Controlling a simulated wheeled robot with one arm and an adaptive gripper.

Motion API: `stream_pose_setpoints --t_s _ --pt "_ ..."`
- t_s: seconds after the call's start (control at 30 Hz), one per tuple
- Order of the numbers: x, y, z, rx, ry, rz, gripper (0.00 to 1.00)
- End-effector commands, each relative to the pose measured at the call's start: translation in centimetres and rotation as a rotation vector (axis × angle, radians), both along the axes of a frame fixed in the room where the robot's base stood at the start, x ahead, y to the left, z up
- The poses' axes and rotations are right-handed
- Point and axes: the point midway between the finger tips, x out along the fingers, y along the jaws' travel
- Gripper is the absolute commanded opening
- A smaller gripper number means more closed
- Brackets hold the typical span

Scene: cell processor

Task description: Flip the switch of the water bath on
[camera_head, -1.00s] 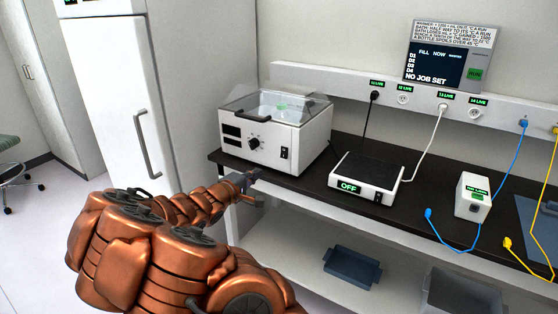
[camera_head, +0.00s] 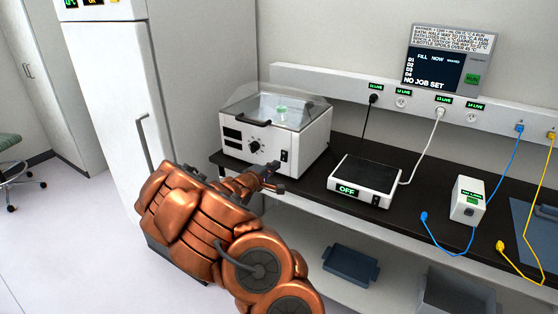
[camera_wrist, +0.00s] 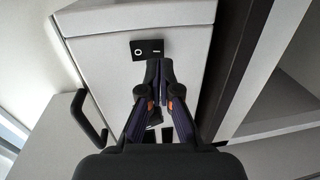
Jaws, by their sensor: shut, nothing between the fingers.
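The water bath (camera_head: 306,143) is a white box with a clear lid, a dark display and a black knob, standing on the left end of the bench. Its black rocker switch (camera_head: 286,155) is at the lower right of its front. In the wrist view the switch (camera_wrist: 147,49), marked with a circle and a bar, lies just beyond the fingertips. My gripper (camera_head: 277,168) is shut and empty in front of the bath, just below the switch. In the wrist view my gripper (camera_wrist: 158,66) overlaps the switch's lower edge; I cannot tell whether they touch.
A flat device (camera_head: 345,190) reading OFF stands right of the bath, and a small white box (camera_head: 468,205) with blue cable farther right. A tall white cabinet (camera_head: 115,100) with a handle is at the left. Bare bench (camera_head: 310,178) shows between bath and flat device.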

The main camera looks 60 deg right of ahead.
Motion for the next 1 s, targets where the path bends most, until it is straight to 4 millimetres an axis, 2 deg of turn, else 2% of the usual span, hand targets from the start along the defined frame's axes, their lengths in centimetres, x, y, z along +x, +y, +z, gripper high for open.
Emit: stream_pose_setpoints --t_s 0.1,0.3,0.83,1.0 --pt "-0.1 -1.4 0.1 0.000 0.001 -0.003 0.00" --pt "0.0 -2.7 -0.3 0.001 0.002 -0.002 0.00" --pt "0.1 -3.2 -0.4 -0.002 0.001 -0.001 0.00" --pt "-0.7 -3.9 -0.9 -0.018 -0.001 -0.013 0.00"
